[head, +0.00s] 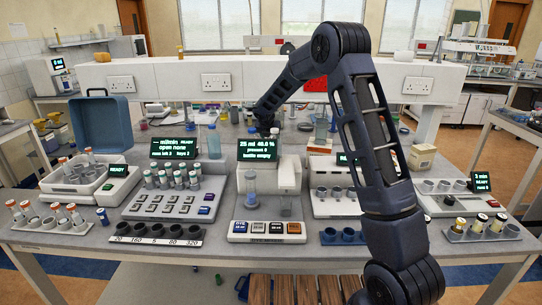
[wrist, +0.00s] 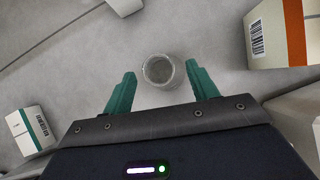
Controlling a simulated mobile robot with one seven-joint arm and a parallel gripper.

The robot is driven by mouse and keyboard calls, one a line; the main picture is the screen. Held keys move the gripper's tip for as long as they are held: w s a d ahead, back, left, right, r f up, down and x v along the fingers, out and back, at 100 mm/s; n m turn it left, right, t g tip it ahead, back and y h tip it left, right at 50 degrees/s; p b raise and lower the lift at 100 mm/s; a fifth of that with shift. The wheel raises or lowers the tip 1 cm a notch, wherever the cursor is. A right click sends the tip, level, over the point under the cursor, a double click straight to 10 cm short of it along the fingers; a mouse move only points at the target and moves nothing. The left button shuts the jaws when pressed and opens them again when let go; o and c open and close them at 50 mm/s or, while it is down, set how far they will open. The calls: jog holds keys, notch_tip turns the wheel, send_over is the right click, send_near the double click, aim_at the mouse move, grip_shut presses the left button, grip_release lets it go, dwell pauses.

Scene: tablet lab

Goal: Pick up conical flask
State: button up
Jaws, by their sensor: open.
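A clear round glass vessel (wrist: 158,71), seen from above, stands on a grey surface in the wrist view. It looks like the conical flask, but from this angle I cannot be sure of its shape. My gripper (wrist: 161,69) is open, with one green finger on each side of the glass. Gaps show between the glass and both fingers, and I cannot tell their height relative to it. In the head view my arm reaches to the back of the bench, where the display (head: 258,151) hides the gripper's fingers.
In the wrist view, an orange and white box (wrist: 275,35) stands at the upper right and a white and green box (wrist: 30,130) at the lower left. In the head view, a blue bottle (head: 214,142) stands left of my arm's end. Instruments and racks crowd the bench front.

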jog(key=x, duration=0.4)
jog(key=shift+w+d+f, duration=0.1)
jog(key=shift+w+f, duration=0.15)
jog(key=shift+f, duration=0.05)
jog(key=shift+c, duration=0.5)
grip_shut()
